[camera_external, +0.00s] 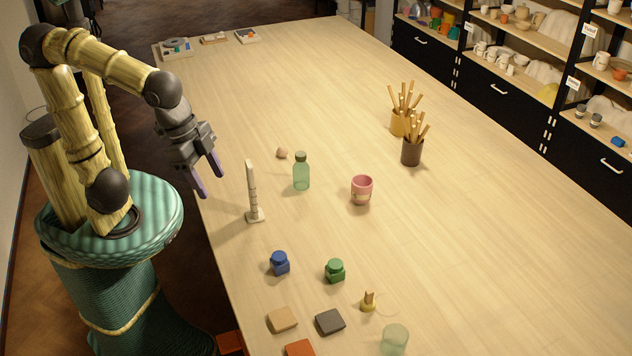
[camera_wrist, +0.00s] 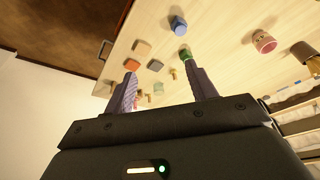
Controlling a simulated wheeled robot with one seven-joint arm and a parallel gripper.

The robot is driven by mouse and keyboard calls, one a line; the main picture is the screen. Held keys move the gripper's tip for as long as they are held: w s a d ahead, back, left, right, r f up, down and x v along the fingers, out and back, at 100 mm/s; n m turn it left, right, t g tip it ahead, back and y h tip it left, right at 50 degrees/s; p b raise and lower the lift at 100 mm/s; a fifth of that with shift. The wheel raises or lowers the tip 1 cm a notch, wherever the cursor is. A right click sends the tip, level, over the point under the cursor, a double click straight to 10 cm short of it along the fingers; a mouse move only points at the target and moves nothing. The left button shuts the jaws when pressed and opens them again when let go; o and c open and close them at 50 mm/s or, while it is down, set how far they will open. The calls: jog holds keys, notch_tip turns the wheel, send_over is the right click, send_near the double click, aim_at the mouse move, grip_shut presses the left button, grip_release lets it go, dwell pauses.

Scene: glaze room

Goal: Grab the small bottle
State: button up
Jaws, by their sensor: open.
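A small green translucent bottle (camera_external: 301,172) with a dark green cap stands upright on the table in the external view. I do not make it out in the wrist view. My gripper (camera_external: 209,182) is open and empty, in the air by the table's left edge, to the left of the bottle and apart from it. In the wrist view my gripper (camera_wrist: 160,68) shows both purple fingers spread, with the tabletop beyond.
A thin upright pale post (camera_external: 253,192) stands between my gripper and the bottle. A pink cup (camera_external: 361,189) stands right of the bottle, a small pebble-like lump (camera_external: 282,153) behind it. Blue (camera_external: 280,263) and green (camera_external: 335,270) jars stand in front. The table's far middle is clear.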

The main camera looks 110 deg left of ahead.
jog(key=w+a+f+n+t+y, duration=0.2)
jog(key=w+a, duration=0.3)
jog(key=a, duration=0.3)
notch_tip(320, 180, up, 3)
jog(key=n+t+y+p, duration=0.1)
jog(key=n+t+y, duration=0.55)
jog(key=y, duration=0.35)
send_over(301, 170)
jog(key=s+d, duration=0.2)
jog(key=s, duration=0.3)
notch_tip(301, 170, down, 23)
jog(key=shift+r+t, duration=0.2)
jog(key=shift+t, duration=0.15)
jog(key=shift+a+m, duration=0.2)
jog(key=shift+m, duration=0.05)
jog(key=shift+p+x, duration=0.45)
jog(key=shift+x, duration=0.35)
jog(key=shift+w, duration=0.1)
